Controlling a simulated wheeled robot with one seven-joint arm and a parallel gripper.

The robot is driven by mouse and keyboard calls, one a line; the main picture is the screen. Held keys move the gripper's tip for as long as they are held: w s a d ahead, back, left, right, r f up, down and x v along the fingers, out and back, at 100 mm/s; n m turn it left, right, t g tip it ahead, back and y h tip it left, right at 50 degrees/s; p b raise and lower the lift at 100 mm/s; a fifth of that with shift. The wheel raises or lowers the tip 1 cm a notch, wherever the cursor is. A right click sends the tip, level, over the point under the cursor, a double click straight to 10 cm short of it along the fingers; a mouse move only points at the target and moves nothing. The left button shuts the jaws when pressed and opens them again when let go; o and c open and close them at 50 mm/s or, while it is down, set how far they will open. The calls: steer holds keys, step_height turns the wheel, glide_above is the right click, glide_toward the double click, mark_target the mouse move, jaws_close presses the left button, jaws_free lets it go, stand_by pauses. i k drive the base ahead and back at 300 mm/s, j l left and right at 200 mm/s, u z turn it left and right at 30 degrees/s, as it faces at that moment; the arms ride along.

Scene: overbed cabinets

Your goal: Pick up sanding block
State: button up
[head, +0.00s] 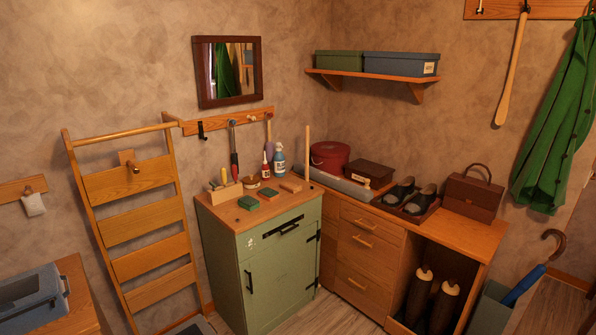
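Several small items stand on the wooden top of a green cabinet (262,214) in the middle of the head view. Near its front left lies a small green block (248,202). A second, flatter green block (268,193) lies just behind it to the right. A light brown block (291,186) lies farther right. I cannot tell for certain which of these is the sanding block. All three lie flat and apart from each other. My gripper is not in view.
Behind the blocks stand a wooden tool holder (225,192), a red bottle (266,170) and a blue-white bottle (280,162). An upright wooden post (308,152) rises at the right. A slatted rack (135,214) leans left of the cabinet. Floor shows in front.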

mark_target(292, 187)
steer(key=i+u, duration=0.2)
steer(key=i, duration=0.2)
steer(key=i+l+u, duration=0.15)
steer(key=i, duration=0.3)
steer(key=i+l+u, duration=0.2)
steer(key=i, duration=0.2)
steer(key=i+l+u, duration=0.2)
steer(key=i, duration=0.2)
steer(key=i+l+u, duration=1.1)
steer(key=l+u, duration=0.15)
steer(key=l, duration=0.3)
